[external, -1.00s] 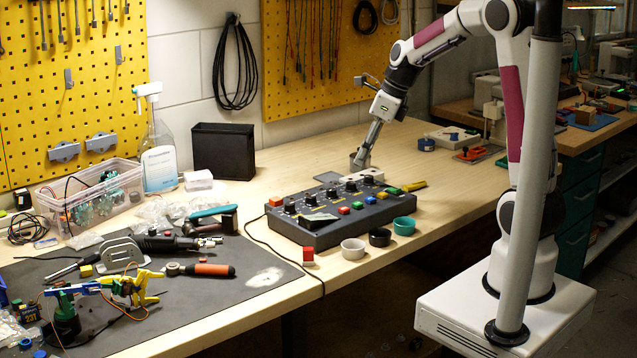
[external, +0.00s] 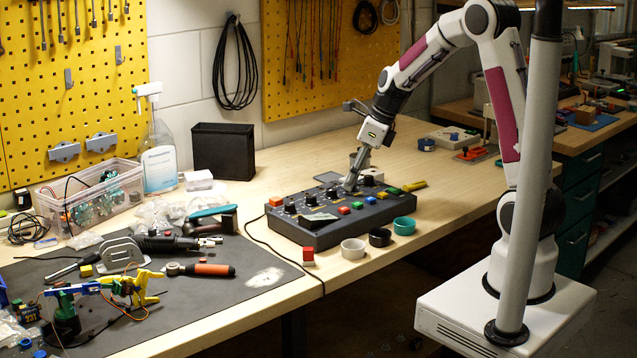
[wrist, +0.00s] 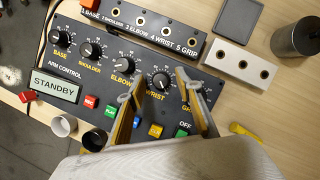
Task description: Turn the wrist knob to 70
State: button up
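The black WRIST knob (wrist: 161,82) is on the dark control box (external: 290,229), between the ELBOW knob (wrist: 122,65) and the GRIP knob, which my right finger partly covers. My gripper (wrist: 159,79) is open in the wrist view, with one finger on each side of the WRIST knob in the picture. I cannot tell whether the fingers touch it or how high above the panel they are. In the external view my gripper (external: 350,187) is over the box's knob row and hides the knob there. The knob's exact scale reading is too small to make out.
The box's display (wrist: 55,87) reads STANDBY. Coloured buttons, such as a red one (wrist: 90,101), line the front. A white block with holes (wrist: 240,60) and a grey cylinder (wrist: 298,37) stand behind.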

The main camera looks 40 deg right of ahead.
jog(key=shift+w+f, duration=0.1)
jog(key=shift+f, duration=0.15)
grip_shut()
jog(key=shift+n, duration=0.5)
jog(key=shift+n+g+y, duration=0.4)
jog(key=shift+n+y, duration=0.2)
jog(key=shift+n, duration=0.7)
jog(key=shift+w+n+g+y, duration=0.1)
jog(key=shift+n+g+y, duration=0.4)
jog(key=shift+n, duration=1.4)
